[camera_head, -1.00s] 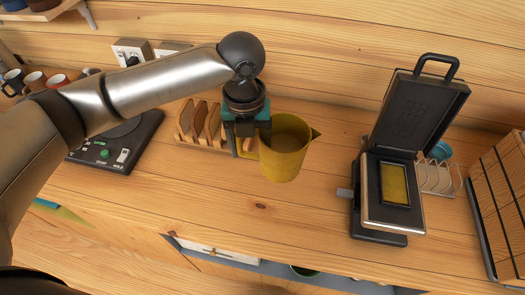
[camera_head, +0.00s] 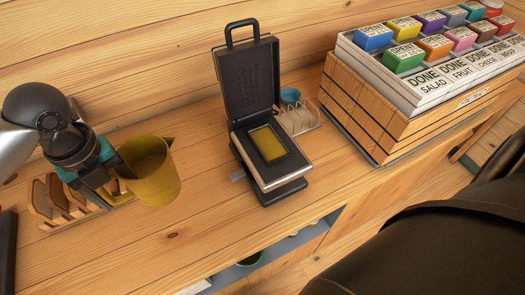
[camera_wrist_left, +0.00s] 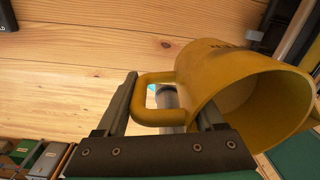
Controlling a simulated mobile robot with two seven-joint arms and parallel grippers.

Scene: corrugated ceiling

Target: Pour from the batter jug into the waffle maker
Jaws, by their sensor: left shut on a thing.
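The yellow batter jug (camera_head: 155,185) is upright, just left of the waffle maker in the head view, mouth up and spout toward the waffle maker. My left gripper (camera_head: 117,180) is shut on its handle, on the jug's left side. In the left wrist view the fingers (camera_wrist_left: 168,100) close around the jug's handle (camera_wrist_left: 150,84), and the jug's open mouth faces right. The black waffle maker (camera_head: 284,193) stands open, lid raised, with a yellow rectangle on its lower plate. I cannot tell the jug's contents. My right gripper is out of view.
An empty wire rack (camera_head: 300,118) and a blue bowl (camera_head: 290,95) sit right of the waffle maker. A wooden crate (camera_head: 365,115) carries a tray of coloured boxes. The counter front is clear.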

